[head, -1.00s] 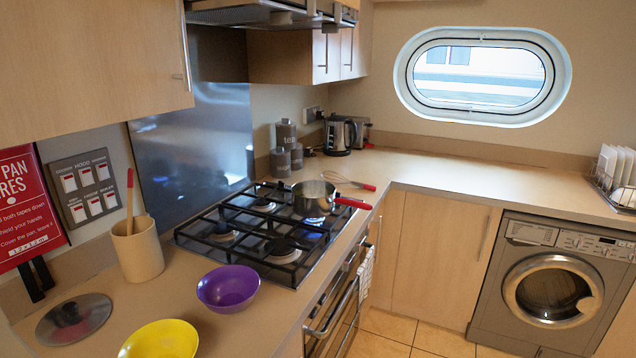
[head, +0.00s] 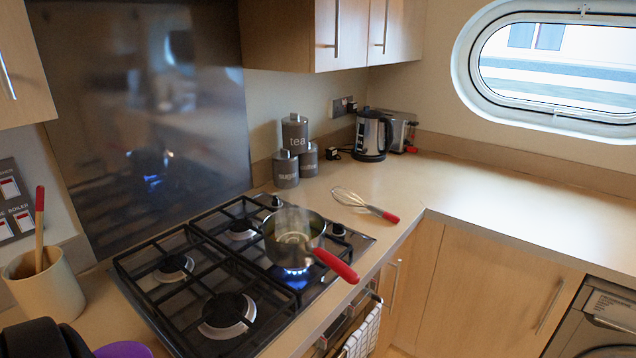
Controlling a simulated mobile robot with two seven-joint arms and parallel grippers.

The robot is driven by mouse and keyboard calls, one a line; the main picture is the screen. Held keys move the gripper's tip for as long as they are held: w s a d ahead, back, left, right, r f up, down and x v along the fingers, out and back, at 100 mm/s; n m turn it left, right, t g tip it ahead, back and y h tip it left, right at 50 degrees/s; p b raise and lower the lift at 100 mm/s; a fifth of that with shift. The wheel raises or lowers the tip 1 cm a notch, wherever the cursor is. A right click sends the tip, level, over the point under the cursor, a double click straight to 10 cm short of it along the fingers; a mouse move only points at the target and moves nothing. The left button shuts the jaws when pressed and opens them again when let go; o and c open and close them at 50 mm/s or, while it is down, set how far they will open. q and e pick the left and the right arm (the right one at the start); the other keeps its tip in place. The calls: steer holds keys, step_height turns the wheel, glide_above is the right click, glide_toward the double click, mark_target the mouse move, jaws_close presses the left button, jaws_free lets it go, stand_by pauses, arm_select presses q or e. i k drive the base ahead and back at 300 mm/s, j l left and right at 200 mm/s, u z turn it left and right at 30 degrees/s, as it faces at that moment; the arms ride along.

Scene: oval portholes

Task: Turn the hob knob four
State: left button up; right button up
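The black gas hob (head: 190,262) is set in the worktop, with dark grates over several burners. Small dark knobs show along its right-hand end, one behind the pan (head: 276,202) and one right of it (head: 338,229). The pan may hide others, and I cannot read which is number four. A steel saucepan (head: 292,238) with a red handle sits on the front right burner. A blue flame (head: 296,271) burns under it. A black rounded shape at the bottom left may be part of my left arm. Neither gripper's fingers are in view.
A whisk (head: 362,205) lies right of the hob. Grey canisters (head: 296,140), a kettle (head: 371,135) and a toaster stand behind. A utensil pot (head: 44,285) and purple bowl (head: 124,350) are at the left. The saucepan handle (head: 335,266) overhangs the hob's front edge. The right worktop is clear.

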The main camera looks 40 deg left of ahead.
mark_target(276, 200)
steer(key=i+l+u, duration=0.1)
steer(key=i+u, duration=0.15)
steer(key=i, duration=0.25)
steer(key=i+l+u, duration=0.15)
steer(key=i+u, duration=0.15)
steer(key=i, duration=0.15)
steer(key=i+l+u, duration=0.25)
steer(key=i, duration=0.2)
